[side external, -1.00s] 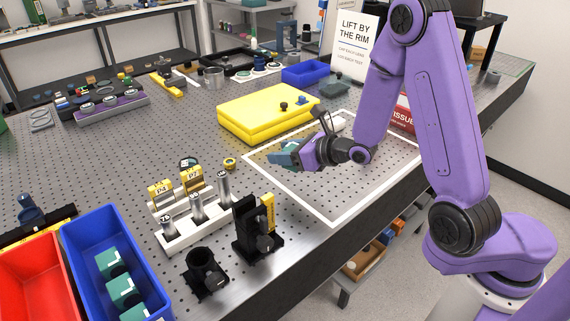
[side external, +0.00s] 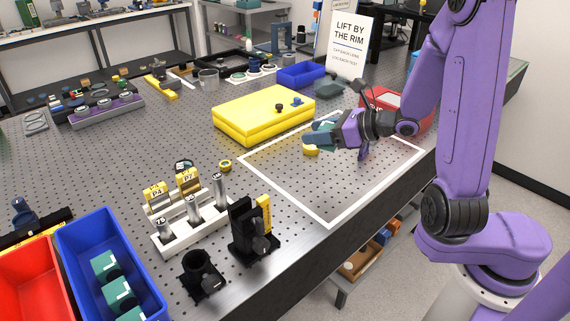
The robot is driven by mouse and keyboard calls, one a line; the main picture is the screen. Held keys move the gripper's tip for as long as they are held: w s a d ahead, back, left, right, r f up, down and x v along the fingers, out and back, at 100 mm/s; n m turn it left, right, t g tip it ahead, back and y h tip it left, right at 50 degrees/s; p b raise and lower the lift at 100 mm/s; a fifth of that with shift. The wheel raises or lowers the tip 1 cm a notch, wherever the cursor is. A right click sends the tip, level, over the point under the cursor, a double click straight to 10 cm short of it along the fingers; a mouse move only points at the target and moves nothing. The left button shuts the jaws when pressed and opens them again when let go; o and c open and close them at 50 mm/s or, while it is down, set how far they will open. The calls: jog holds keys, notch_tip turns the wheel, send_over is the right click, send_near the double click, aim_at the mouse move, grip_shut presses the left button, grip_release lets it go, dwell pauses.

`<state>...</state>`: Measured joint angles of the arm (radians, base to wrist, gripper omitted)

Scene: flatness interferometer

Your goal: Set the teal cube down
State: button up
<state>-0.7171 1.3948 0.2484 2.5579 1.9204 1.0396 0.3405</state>
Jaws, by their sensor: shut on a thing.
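My gripper (side external: 314,139) is shut on a teal cube (side external: 325,127), which shows only in part between the fingers. The gripper points left over the far part of the white-outlined area (side external: 290,198) on the perforated table. Whether the cube touches the table I cannot tell. A small yellow thing (side external: 310,151) shows just below the fingertips. It is partly hidden, and I cannot tell what it is. More teal cubes (side external: 118,292) lie in the blue bin (side external: 70,240) at the front left.
A yellow case (side external: 240,125) lies just behind the outlined area. A red box (side external: 385,98) stands behind my wrist. A white rack (side external: 185,232) with metal posts and black mounts (side external: 250,235) stand left of the area. The outlined area's front is clear.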

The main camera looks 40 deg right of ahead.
jog(key=shift+w+f, duration=0.95)
jog(key=shift+w, duration=1.15)
send_over(278, 163)
jog(key=f, duration=0.7)
jog(key=shift+s+d+f, duration=0.1)
jog(key=shift+s+f, duration=0.1)
jog(key=shift+f, duration=0.05)
jog(key=shift+w+f, duration=0.15)
jog(key=shift+f, duration=0.75)
jog(key=shift+w+f, duration=0.1)
jog(key=shift+f, duration=0.75)
jog(key=shift+f, duration=0.1)
jog(key=o, duration=1.2)
